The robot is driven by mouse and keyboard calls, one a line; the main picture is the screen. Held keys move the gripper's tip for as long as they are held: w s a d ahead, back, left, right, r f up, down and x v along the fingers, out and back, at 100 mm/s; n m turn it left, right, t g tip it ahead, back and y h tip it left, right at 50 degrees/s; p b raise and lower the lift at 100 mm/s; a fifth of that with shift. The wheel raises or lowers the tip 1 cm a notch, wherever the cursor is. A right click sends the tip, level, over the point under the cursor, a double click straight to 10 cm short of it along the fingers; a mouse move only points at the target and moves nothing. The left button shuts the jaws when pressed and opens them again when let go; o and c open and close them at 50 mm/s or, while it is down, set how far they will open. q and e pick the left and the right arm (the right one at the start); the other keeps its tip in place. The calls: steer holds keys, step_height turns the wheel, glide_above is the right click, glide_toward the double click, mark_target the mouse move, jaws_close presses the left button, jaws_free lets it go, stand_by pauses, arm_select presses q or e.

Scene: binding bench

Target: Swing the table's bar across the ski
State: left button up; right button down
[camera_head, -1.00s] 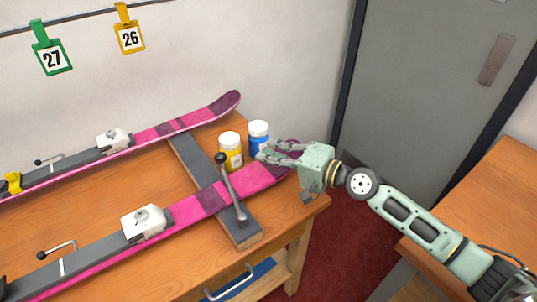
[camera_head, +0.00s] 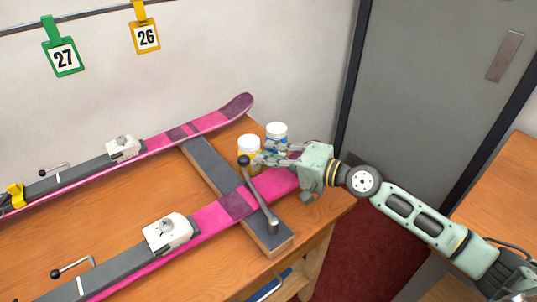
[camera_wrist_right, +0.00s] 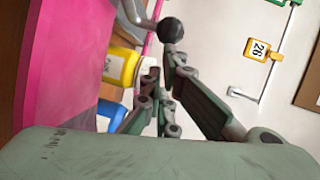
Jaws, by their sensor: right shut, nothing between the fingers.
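The bar (camera_head: 260,199) is a grey lever with a black ball knob. Its pivot end is on the near side of the near pink ski (camera_head: 210,219), on a grey padded cross-piece (camera_head: 215,170) of the table. In the head view the bar passes in front of the ski, knob end toward the far side; its height above the ski is unclear. My right gripper (camera_head: 262,156) is shut and empty, fingertips close beside the knob. The wrist view shows the knob (camera_wrist_right: 171,30) just beyond the fingers; contact is unclear. My left gripper is out of view.
A yellow jar (camera_head: 249,143) and a blue jar (camera_head: 277,134) with white lids stand close behind my right gripper. A second pink ski (camera_head: 205,124) lies farther back. White bindings (camera_head: 168,233) sit on the skis. A grey door (camera_head: 430,100) is at right.

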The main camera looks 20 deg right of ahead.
steer(key=shift+a+r+p, duration=0.15)
steer(key=shift+a+p, duration=0.1)
steer(key=shift+p, duration=0.05)
steer(key=a+p, duration=0.3)
steer(key=shift+w+a+f, duration=0.25)
steer(key=shift+a, duration=0.1)
steer(key=shift+r, duration=0.1)
